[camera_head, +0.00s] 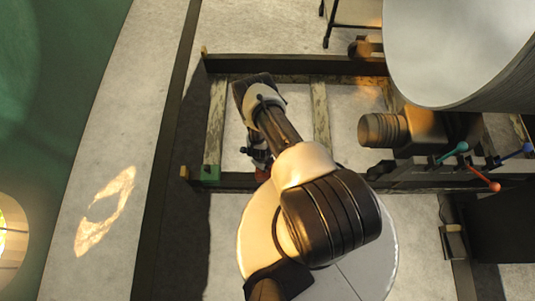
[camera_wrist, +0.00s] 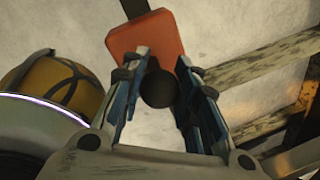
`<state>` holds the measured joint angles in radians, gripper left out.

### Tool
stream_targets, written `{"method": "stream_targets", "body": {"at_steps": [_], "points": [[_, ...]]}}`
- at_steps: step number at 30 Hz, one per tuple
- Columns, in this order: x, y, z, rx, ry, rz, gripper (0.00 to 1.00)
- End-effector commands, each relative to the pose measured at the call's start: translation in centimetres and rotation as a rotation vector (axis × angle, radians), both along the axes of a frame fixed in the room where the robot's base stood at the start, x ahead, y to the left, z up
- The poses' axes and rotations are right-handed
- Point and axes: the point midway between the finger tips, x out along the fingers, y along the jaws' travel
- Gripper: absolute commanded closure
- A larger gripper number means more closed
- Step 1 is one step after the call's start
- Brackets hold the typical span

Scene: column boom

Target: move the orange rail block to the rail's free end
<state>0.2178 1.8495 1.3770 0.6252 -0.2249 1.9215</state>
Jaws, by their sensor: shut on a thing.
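The orange rail block (camera_wrist: 145,38) fills the top middle of the wrist view, with a dark round knob (camera_wrist: 158,88) on its near side. My gripper (camera_wrist: 165,75) has its two fingers closed around this knob. In the head view my gripper (camera_head: 258,156) is low over the near dark rail (camera_head: 236,181), and only a small reddish part of the block (camera_head: 262,175) shows below it. The rail runs left to a green-marked section (camera_head: 209,173) near its left end. In the wrist view a dark piece of rail (camera_wrist: 135,7) shows beyond the block.
Worn wooden crosspieces (camera_head: 320,118) join the near rail to a far dark rail (camera_head: 290,64). A large pale drum (camera_head: 455,45) overhangs the right side. Levers with teal (camera_head: 462,147), red (camera_head: 494,186) and blue knobs stand at the right. The rail's left stretch looks clear.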

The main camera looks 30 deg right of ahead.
Motion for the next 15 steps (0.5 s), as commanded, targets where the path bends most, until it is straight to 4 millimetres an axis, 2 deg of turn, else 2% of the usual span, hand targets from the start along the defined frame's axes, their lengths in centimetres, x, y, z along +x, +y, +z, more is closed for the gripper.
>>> {"method": "stream_targets", "body": {"at_steps": [8,15], "points": [[0.0,0.3,-0.4,0.0,0.0,0.004,1.0],[0.1,0.3,-2.1,0.001,-0.001,0.003,1.0]]}}
